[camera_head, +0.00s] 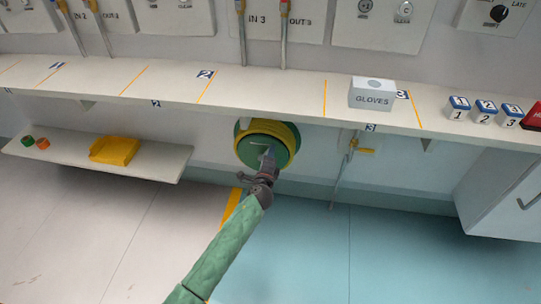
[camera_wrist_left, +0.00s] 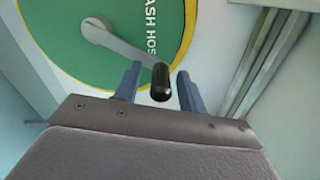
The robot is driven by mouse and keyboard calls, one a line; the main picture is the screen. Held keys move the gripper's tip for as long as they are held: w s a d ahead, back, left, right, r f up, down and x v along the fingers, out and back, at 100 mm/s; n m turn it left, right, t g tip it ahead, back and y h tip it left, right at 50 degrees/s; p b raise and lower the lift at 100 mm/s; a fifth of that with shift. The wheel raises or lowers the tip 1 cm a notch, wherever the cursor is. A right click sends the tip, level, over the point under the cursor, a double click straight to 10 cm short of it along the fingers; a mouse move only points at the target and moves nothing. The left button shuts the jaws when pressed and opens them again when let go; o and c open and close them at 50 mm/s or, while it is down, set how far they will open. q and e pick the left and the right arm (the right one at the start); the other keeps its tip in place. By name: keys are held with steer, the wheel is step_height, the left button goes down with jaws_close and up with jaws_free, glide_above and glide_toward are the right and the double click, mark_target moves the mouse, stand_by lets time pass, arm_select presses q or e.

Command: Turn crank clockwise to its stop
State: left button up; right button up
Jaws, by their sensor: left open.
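The green hose reel (camera_head: 258,150) with a yellow hose around it hangs on the wall below the shelf. In the left wrist view its green face (camera_wrist_left: 70,45) carries white lettering, partly legible as "ASH HOS". The grey crank arm (camera_wrist_left: 122,46) runs from a hub at upper left to a black handle (camera_wrist_left: 160,82). The crank also shows small on the reel in the head view (camera_head: 259,144). My left gripper (camera_head: 267,156) is at the reel's front. Its open fingers (camera_wrist_left: 159,86) appear on either side of the black handle, with gaps visible. My right gripper is not in view.
The long shelf (camera_head: 240,100) above the reel holds a GLOVES box (camera_head: 372,94) and several numbered blocks. A lower shelf (camera_head: 160,165) at left holds a yellow tray (camera_head: 114,150). A yellow-handled valve (camera_head: 362,150) is right of the reel. The floor in front is clear.

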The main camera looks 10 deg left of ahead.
arm_select(q)
steer(key=s, duration=0.7)
steer(key=shift+s+a, duration=0.15)
steer(key=shift+s, duration=0.15)
